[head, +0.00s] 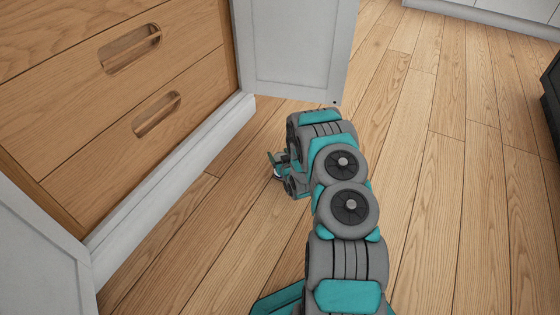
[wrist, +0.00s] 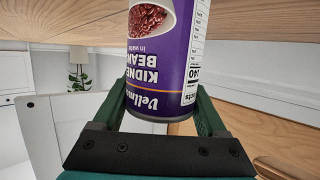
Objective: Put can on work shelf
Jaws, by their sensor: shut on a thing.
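The can (wrist: 163,60) is purple, with a kidney beans label that reads upside down in the wrist view. My gripper (wrist: 162,96) is shut on it, one green finger on each side. The can's upper end is cut off by the picture's edge. In the head view my gripper (head: 279,166) is low over the floor, left of my arm and in front of the drawer cabinet; the can is hardly visible there. I cannot pick out the work shelf for certain in either view.
A wooden cabinet with drawers (head: 130,95) stands at the left, framed in white. A white door panel (head: 292,45) stands open beyond my arm. Clear wooden floor (head: 440,170) lies to the right. A wooden board (wrist: 250,40) crosses the top of the wrist view.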

